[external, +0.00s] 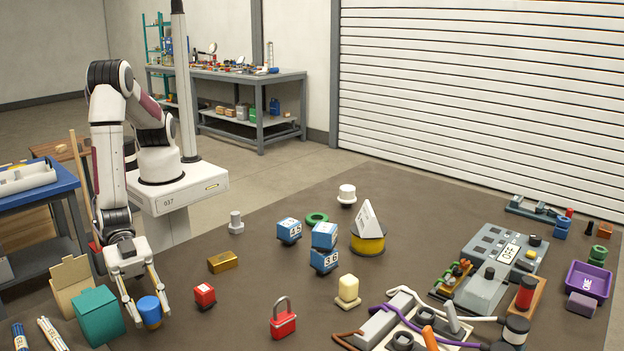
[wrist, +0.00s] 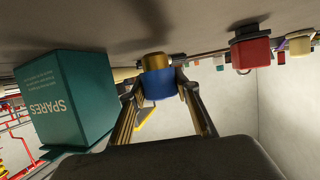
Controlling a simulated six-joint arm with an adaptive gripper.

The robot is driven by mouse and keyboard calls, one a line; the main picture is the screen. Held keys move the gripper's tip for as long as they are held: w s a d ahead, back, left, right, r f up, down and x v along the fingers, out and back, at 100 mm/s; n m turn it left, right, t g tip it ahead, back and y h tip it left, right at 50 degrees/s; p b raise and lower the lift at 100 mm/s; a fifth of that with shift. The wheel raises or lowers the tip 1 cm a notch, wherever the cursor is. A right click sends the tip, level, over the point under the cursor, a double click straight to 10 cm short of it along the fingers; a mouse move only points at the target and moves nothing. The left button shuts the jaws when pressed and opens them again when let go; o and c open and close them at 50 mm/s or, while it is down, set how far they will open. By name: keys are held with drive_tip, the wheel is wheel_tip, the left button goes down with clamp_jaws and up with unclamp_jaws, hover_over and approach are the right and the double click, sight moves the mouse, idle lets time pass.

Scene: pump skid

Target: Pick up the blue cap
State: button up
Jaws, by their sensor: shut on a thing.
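The blue cap (external: 149,309) is between the two fingers of my gripper (external: 151,316), low over the front left of the brown table. In the wrist view, the cap (wrist: 160,86) is a blue cylinder with a brass-coloured part (wrist: 155,61) at its table-side end. My gripper (wrist: 160,92) is shut on its sides, one finger on each side. I cannot tell whether its lower end touches the table.
A red block (external: 204,295) stands to the right, and a brass block (external: 222,262) lies behind. A red padlock (external: 283,321) stands farther right.

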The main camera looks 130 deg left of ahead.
sight(147, 302)
drive_tip(key=shift+r, duration=4.5)
